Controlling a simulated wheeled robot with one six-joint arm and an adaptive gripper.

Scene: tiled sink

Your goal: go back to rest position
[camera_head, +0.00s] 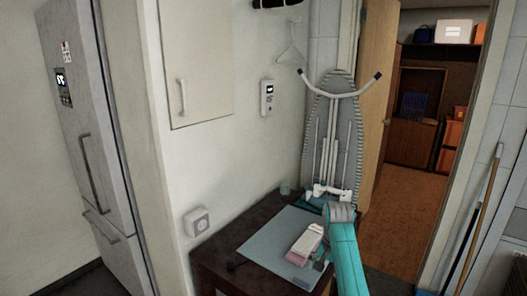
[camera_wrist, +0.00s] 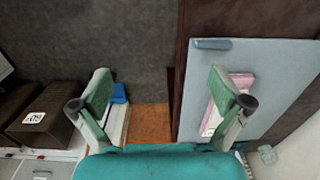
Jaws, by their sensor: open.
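My gripper (camera_wrist: 162,88) is open in the wrist view, its two green fingers wide apart with nothing between them. The right finger partly covers a pink and white box (camera_wrist: 240,80) lying on a pale blue-grey mat (camera_wrist: 270,60); I cannot tell its distance from the box. In the head view my teal arm rises at the lower right of a dark table (camera_head: 218,268). There the box (camera_head: 306,243) lies on the mat (camera_head: 268,232), just left of the arm. The gripper's fingers are not clear in the head view.
An ironing board (camera_head: 334,135) leans at the wall behind the table. An open door (camera_head: 381,95) and doorway with orange-brown floor (camera_head: 405,215) lie to the right. Broom-like sticks (camera_head: 483,215) stand further right; a fridge (camera_head: 95,150) stands left. Brown boxes (camera_wrist: 48,112) show in the wrist view.

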